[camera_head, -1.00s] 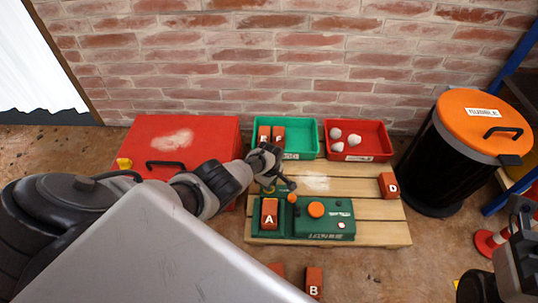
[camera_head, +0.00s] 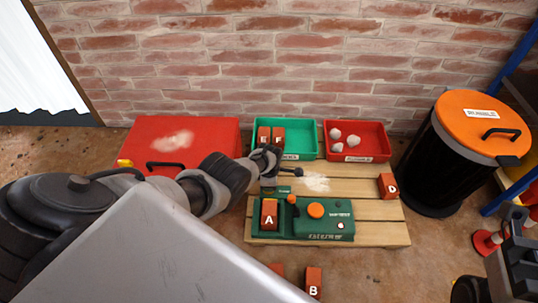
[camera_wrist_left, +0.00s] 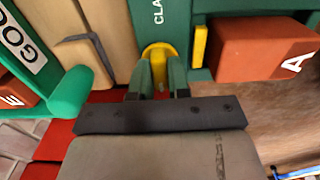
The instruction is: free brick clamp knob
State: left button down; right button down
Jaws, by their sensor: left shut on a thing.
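The green clamp machine (camera_head: 330,226) sits on the pallet, with brick A (camera_head: 269,214) at its left end; brick A also shows in the wrist view (camera_wrist_left: 262,48). My left gripper (camera_head: 270,185) is at the machine's back left, behind brick A. In the wrist view its fingers (camera_wrist_left: 157,82) are shut around a yellow knob (camera_wrist_left: 158,52) beside the partly seen "CLA" label. A yellow strip (camera_wrist_left: 199,46) stands between the knob and brick A. My right gripper (camera_head: 523,240) is at the right edge, away from the machine; its fingers are unclear.
Behind stand a green tray (camera_head: 300,155) with bricks E and F and a red tray (camera_head: 374,157) with white lumps. Brick D (camera_head: 388,186) is on the pallet's right; brick B (camera_head: 314,281) is on the floor. A red box (camera_head: 205,135) and black bin (camera_head: 435,165) flank the pallet.

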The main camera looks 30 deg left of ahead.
pick_arm(q)
jog(key=shift+s+a, duration=0.1)
jog(key=shift+a, duration=0.05)
jog(key=c, duration=1.1)
grip_release()
